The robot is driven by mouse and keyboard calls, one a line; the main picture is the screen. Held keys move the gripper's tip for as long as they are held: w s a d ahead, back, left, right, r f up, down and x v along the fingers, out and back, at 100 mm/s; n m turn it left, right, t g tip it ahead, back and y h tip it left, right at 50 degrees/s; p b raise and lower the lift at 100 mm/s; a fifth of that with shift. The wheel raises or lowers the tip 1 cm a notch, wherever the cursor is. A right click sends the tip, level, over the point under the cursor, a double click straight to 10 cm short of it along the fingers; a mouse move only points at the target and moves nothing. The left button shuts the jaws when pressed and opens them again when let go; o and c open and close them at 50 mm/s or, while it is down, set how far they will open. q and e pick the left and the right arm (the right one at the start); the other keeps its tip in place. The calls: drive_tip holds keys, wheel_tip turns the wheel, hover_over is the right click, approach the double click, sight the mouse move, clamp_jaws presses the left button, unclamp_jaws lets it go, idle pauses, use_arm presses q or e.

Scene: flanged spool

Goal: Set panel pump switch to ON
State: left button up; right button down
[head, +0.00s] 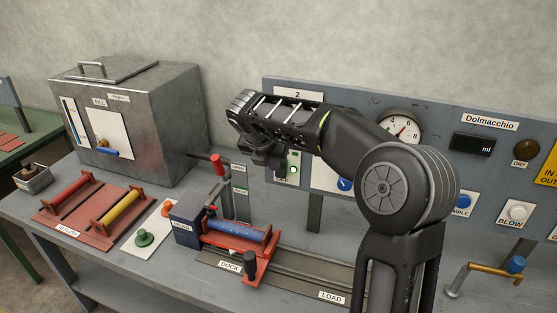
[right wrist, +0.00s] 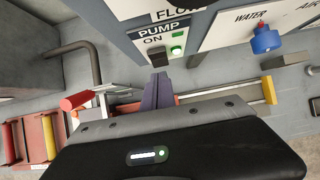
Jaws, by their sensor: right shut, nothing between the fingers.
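The blue-grey panel (head: 455,185) stands behind the bench. Its pump section carries a PUMP label (right wrist: 158,30) and an ON label (right wrist: 153,40) in the right wrist view. A green lamp (right wrist: 177,50) sits beside the label; green also shows in the head view (head: 294,163), partly behind my gripper. A dark part, apparently the pump switch (right wrist: 158,56), shows just under ON; its position is hard to tell. My right gripper (right wrist: 158,78) is shut and empty, its fingertips just below that part; contact cannot be told. It also shows in the head view (head: 262,157). My left gripper is out of view.
A red-handled lever (head: 218,165) stands left of the gripper. A red cradle with a blue roller (head: 236,232) lies below. A blue water knob (right wrist: 265,38) is to the right on the panel. A metal box (head: 150,125) stands at left.

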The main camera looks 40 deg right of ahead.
drive_tip(key=w+d+r+v, duration=0.1)
drive_tip(key=v, duration=0.9)
drive_tip(key=shift+d+r, duration=0.2)
drive_tip(key=shift+d, duration=0.15)
